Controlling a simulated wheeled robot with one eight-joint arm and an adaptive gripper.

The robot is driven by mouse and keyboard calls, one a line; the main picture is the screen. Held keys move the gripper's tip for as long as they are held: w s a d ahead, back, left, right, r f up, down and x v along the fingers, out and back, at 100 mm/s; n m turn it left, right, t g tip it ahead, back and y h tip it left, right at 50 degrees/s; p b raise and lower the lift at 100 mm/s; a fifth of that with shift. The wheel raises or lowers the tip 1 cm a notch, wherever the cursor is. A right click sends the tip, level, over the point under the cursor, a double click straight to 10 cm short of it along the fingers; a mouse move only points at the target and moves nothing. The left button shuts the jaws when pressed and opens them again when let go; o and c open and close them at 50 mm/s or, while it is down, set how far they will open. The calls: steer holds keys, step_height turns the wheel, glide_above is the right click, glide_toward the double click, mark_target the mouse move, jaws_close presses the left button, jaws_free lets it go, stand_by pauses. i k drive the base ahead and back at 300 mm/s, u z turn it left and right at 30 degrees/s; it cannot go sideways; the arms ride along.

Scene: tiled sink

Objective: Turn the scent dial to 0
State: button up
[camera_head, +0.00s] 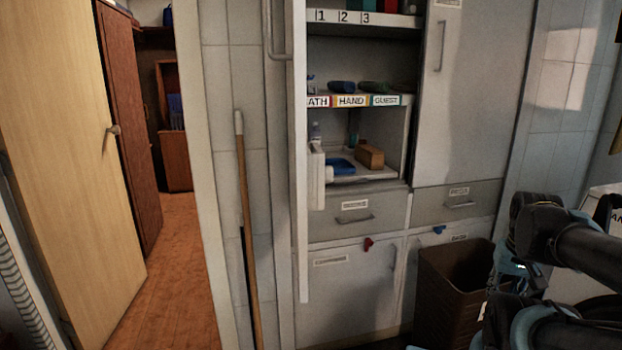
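I cannot make out a scent dial in the head view. A small white box-like object (317,176) is at the left edge of the open shelf unit, by the open door. It is too small to tell whether it carries a dial or any numbers. Parts of my dark arm show at the lower right, in front of the wall and the brown bin. My gripper's fingertips are not in view.
The open cabinet (398,150) has labelled shelves with bottles, dark folded items and a brown box (369,156). Its open door (299,150) juts forward. A broom handle (246,210) leans left of it. A brown bin (445,290) stands right. A doorway opens left onto wooden floor.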

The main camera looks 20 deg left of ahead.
mark_target(328, 170)
steer(key=u, duration=1.75)
steer(key=k, duration=1.1)
steer(key=z, duration=0.6)
steer(key=i, duration=0.5)
steer(key=u, duration=0.15)
